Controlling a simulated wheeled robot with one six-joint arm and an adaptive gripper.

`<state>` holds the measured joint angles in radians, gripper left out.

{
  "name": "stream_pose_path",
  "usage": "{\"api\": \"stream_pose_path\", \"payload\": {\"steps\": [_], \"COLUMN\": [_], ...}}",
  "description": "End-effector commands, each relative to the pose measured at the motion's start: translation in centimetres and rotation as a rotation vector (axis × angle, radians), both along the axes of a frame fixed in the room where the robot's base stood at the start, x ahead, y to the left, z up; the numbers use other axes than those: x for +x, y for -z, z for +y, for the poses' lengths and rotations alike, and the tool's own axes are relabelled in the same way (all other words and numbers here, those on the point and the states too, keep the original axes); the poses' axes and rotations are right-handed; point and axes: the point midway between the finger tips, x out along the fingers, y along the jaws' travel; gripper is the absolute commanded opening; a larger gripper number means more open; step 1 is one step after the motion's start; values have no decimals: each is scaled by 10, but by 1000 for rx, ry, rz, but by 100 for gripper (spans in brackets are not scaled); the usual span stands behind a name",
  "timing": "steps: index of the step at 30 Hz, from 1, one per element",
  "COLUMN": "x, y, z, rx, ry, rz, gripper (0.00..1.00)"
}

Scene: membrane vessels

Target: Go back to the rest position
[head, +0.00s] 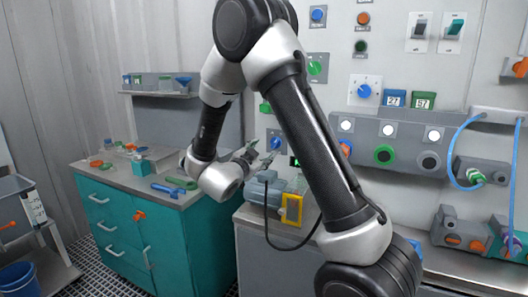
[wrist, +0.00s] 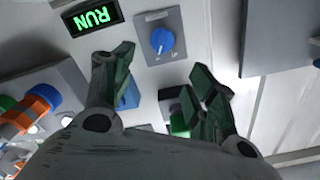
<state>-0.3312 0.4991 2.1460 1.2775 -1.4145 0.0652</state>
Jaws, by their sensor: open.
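My gripper (head: 262,157) is at the middle of the head view, raised at the end of my bent arm and pointing toward the wall panel. In the wrist view, its two dark green fingers (wrist: 162,82) are spread apart with nothing between them. The fingers look apart from the panel, though the exact distance is hard to tell. Part of the panel is hidden behind my arm in the head view.
A teal cabinet (head: 142,245) with tools on top stands at left. A grey box (head: 266,189) and a yellow frame (head: 291,209) sit on the lower bench. A blue hose (head: 457,160) hangs at right. A blue bucket (head: 18,279) stands at lower left.

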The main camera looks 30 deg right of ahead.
Motion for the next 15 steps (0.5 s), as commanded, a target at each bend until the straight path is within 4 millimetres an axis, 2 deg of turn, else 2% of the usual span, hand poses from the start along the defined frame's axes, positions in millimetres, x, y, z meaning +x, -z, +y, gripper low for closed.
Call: {"api": "stream_pose_path", "payload": {"steps": [12, 15], "x": [1, 7], "y": [0, -6], "z": [0, 0], "rx": [2, 35], "ry": [-2, -49], "rz": [0, 7], "gripper": [57, 57]}}
